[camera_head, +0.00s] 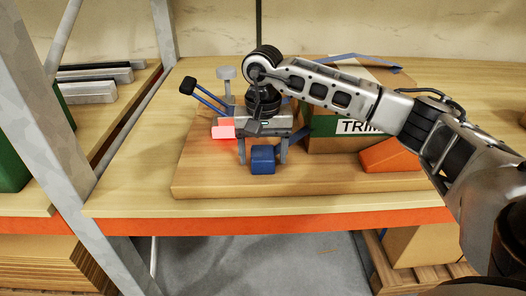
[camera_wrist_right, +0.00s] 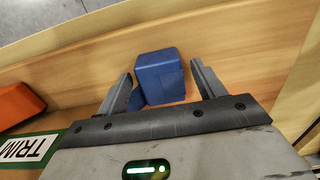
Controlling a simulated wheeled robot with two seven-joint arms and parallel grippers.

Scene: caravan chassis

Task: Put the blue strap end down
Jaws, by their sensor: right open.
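The blue strap end (camera_head: 263,160) is a blue block resting on the wooden board near its front edge. My right gripper (camera_head: 263,148) is above it with its fingers spread on either side. In the right wrist view, the blue block (camera_wrist_right: 160,76) sits between the open fingers (camera_wrist_right: 162,88), with a visible gap on the right. A finger's contact on the left side is hard to tell. A blue strap piece shows beside the left finger. My left gripper is not in view.
A cardboard box with a green TRIM label (camera_head: 350,128) stands right of the gripper. An orange wedge (camera_head: 390,156) lies beside it. A black-ended blue lever (camera_head: 205,96) and a glowing red-pink block (camera_head: 222,128) are left. The board's front left (camera_head: 205,180) is clear.

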